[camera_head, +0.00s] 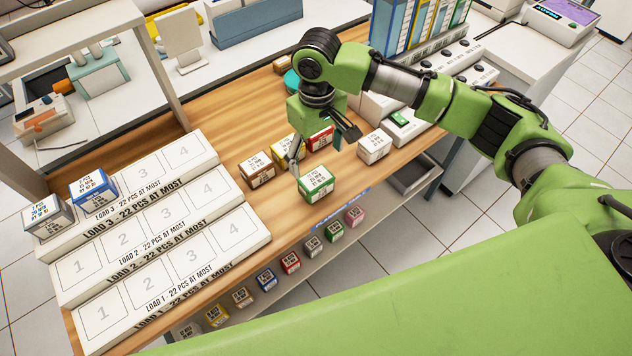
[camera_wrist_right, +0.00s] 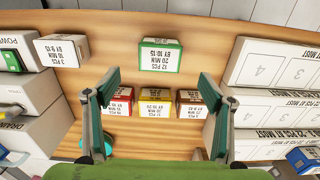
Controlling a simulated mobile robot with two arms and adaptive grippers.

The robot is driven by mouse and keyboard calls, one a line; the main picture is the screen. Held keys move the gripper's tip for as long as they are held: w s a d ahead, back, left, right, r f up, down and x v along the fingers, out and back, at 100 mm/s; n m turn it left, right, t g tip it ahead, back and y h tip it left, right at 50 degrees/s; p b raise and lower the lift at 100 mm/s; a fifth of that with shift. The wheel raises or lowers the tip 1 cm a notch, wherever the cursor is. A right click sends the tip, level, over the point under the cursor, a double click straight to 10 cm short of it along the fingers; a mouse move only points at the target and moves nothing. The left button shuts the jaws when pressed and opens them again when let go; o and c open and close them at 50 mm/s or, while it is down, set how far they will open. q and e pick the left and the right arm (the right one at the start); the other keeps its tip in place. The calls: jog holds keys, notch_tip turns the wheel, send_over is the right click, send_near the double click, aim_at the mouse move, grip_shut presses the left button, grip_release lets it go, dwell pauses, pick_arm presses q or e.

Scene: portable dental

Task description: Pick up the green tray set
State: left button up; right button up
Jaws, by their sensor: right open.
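The green tray set (camera_head: 316,182) is a white-topped box with green edges and a printed label, standing near the front edge of the wooden table. In the right wrist view the green tray set (camera_wrist_right: 160,57) lies ahead of the fingertips, centred between them. My right gripper (camera_head: 322,148) is open and empty, above the boxes just behind the green one. Its two fingers show wide apart in the wrist view (camera_wrist_right: 160,80), with nothing between them at the tips. My left gripper is not in view.
Red (camera_head: 320,138), yellow (camera_head: 285,148) and brown (camera_head: 257,170) boxes stand behind and left of the green one; a white box (camera_head: 374,145) is to its right. Stepped load racks (camera_head: 160,255) fill the left, holding grey (camera_head: 47,216) and blue (camera_head: 93,190) boxes.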

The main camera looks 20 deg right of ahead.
aim_at(316, 178)
notch_tip(316, 178, down, 5)
jog(key=shift+r, duration=0.1)
jog(key=shift+w+f+p, duration=0.15)
jog(key=shift+f+p, duration=0.85)
jog(key=shift+f, duration=1.75)
jog(key=c, duration=1.4)
